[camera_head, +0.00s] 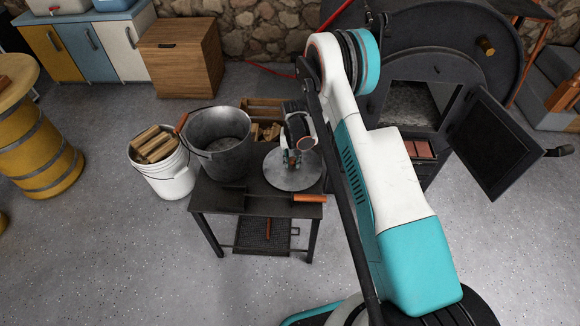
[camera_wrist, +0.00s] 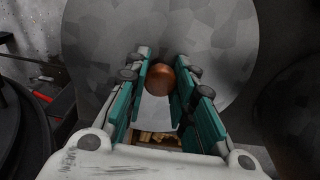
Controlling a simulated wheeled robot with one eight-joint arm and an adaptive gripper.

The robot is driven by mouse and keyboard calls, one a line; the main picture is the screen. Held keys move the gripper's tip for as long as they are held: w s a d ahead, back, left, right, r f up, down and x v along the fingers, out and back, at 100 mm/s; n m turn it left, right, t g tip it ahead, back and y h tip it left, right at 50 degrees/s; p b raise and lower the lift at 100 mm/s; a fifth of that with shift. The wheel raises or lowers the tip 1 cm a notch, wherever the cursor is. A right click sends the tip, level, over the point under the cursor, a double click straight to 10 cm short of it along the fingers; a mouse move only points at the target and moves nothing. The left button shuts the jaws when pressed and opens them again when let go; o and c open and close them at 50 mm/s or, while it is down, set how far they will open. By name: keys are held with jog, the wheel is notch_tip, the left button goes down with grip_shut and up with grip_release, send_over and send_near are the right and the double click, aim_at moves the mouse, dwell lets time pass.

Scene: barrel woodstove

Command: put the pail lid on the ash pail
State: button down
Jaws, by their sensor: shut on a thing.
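The pail lid (camera_head: 281,181) is a round grey metal disc over the right part of a small dark table. In the wrist view the lid (camera_wrist: 205,40) fills the upper middle, with a round copper-coloured knob (camera_wrist: 159,80). My gripper (camera_head: 292,158) is above the lid's middle; in the wrist view my gripper (camera_wrist: 160,85) has its fingers on both sides of the knob, shut on it. I cannot tell if the lid touches the table. The ash pail (camera_head: 218,150), grey metal and open-topped, stands upright left of the lid.
The dark table (camera_head: 215,203) bears a tool with an orange handle (camera_head: 309,198) near its front edge. A white bucket of split wood (camera_head: 168,185) stands left of the pail. A wood crate (camera_head: 262,104) is behind the table. The stove's door (camera_head: 495,145) hangs open at right.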

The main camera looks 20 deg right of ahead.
jog(key=shift+r, duration=0.6)
jog(key=shift+r+p, duration=1.05)
jog(key=shift+r, duration=1.35)
jog(key=shift+r, duration=0.1)
